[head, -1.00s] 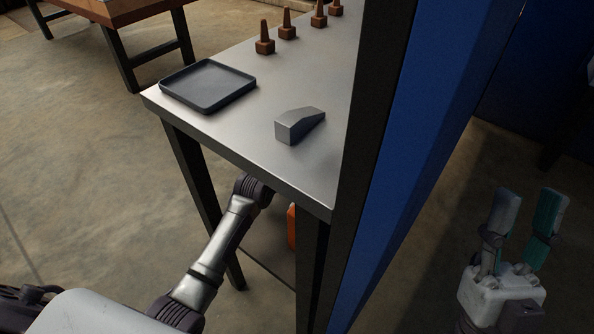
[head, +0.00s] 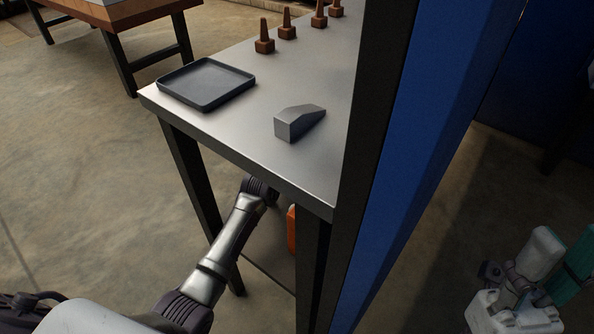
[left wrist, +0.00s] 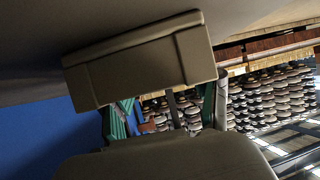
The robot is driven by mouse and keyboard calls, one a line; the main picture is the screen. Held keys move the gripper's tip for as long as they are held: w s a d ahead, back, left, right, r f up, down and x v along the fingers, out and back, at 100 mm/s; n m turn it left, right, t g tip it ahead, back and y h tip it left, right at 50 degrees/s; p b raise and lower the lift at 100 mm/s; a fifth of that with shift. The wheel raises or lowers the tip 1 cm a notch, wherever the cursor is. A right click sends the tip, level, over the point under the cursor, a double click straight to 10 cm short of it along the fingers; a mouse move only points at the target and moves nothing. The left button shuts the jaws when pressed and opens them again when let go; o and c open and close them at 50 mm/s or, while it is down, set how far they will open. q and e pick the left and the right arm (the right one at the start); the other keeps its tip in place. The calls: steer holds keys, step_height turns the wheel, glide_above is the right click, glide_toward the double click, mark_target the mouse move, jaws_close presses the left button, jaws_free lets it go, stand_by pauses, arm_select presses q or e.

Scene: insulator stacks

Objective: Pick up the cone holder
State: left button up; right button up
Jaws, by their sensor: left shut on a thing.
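In the head view my left arm runs under the grey table, so its gripper is hidden there. An orange object (head: 291,228), partly hidden, shows below the tabletop in the head view. My right gripper (head: 562,255) is at the lower right, fingers apart and empty, partly cut off.
The grey table (head: 245,120) carries a dark tray (head: 206,84), a grey wedge-shaped block (head: 300,122) and several brown cones (head: 265,40). A dark post (head: 370,130) and blue panel (head: 420,150) stand at its right. Stacked insulators (left wrist: 265,97) show behind the left gripper.

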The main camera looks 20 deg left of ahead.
arm_select(q)
steer(key=shift+c, duration=0.7)
steer(key=shift+r, duration=0.1)
